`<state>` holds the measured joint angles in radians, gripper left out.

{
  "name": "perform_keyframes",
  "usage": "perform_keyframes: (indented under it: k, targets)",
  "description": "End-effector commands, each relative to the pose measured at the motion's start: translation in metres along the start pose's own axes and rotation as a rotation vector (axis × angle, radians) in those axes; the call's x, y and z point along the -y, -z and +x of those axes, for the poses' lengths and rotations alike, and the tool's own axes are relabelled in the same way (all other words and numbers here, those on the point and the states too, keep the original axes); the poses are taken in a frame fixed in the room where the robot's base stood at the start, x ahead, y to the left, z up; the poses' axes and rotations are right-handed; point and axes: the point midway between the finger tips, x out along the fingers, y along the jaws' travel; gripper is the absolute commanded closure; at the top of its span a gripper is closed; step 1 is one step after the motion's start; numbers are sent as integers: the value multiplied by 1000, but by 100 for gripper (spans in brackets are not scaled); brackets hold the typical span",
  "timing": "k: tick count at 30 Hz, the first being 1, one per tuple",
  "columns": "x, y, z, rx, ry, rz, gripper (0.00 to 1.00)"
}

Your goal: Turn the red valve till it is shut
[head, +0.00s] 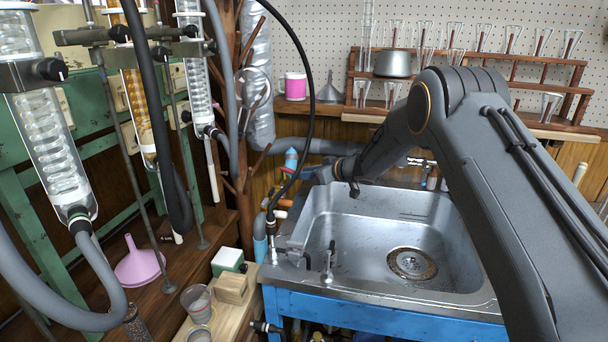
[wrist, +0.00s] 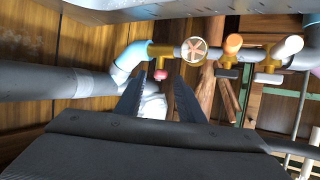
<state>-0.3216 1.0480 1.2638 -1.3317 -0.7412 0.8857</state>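A small red knob (wrist: 160,75), which looks like the red valve, hangs below a brass fitting (wrist: 160,51) on the pipe in the wrist view. My gripper (wrist: 158,82) is open, its two dark fingers pointing toward the knob. The knob appears between the fingertips, apparently just beyond them; I cannot tell whether they touch it. In the head view, my gripper end (head: 322,173) is at the back left of the sink, its fingers unclear. The red knob cannot be made out there.
A round spoked handwheel (wrist: 193,50) and orange-bodied taps (wrist: 230,45) sit on the same pipe to the right. A thick grey pipe (wrist: 60,92) runs in from the left. The steel sink (head: 335,250) and a hanging black hose (head: 308,110) are close to my arm.

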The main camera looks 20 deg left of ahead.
Motion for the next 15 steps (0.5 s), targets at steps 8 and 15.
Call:
perform_keyframes:
  k: [8,15]
  targets:
    - [-1,-1,-10,2,-1,1,65]
    - [0,0,-48,1,-1,0,65]
